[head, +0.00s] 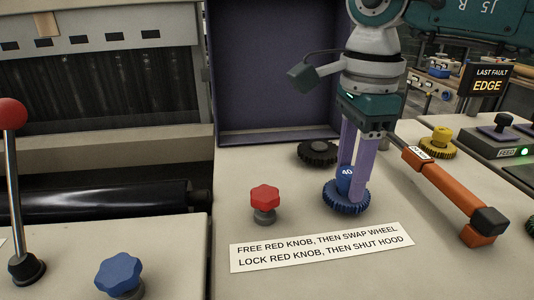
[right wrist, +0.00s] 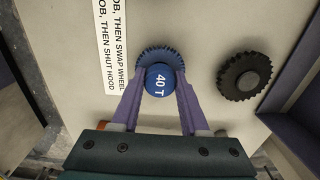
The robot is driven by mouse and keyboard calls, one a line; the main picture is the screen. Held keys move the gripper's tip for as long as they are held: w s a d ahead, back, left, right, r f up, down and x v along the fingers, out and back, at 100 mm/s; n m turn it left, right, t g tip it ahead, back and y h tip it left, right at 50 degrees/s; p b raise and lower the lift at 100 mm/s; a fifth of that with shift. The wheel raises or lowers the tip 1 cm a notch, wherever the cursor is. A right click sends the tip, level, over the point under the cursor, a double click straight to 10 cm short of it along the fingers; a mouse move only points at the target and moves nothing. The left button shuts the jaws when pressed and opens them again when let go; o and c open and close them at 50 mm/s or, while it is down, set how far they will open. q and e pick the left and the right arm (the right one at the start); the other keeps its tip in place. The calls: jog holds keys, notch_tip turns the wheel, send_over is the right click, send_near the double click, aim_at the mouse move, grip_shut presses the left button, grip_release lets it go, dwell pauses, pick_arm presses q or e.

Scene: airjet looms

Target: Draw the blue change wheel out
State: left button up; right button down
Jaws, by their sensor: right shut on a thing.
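The blue change wheel (head: 346,198) is a toothed gear with a blue hub on top, near the middle of the light panel in the head view. In the right wrist view the blue wheel (right wrist: 160,82) shows its hub marked "40 T". My right gripper (head: 354,190) comes down from above with its purple fingers on either side of the hub, shut on it. The wheel looks upright, low at the panel; I cannot tell whether it touches it. The red knob (head: 265,200) stands to the left of the wheel. My left gripper is not in view.
A black gear (head: 318,153) lies behind the wheel; a yellow gear (head: 438,143) stands to the right. An orange bar (head: 450,190) with a black end lies right of the gripper. A blue knob (head: 119,276) and red-topped lever (head: 13,180) are at left. A label (head: 322,246) lies in front.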

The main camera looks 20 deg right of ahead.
aim_at(351, 172)
jog(key=shift+r, duration=0.35)
dwell(0.6)
jog(key=shift+r+p, duration=2.15)
jog(key=shift+r, duration=0.35)
jog(key=shift+r+p, duration=1.2)
jog(key=shift+r, duration=0.45)
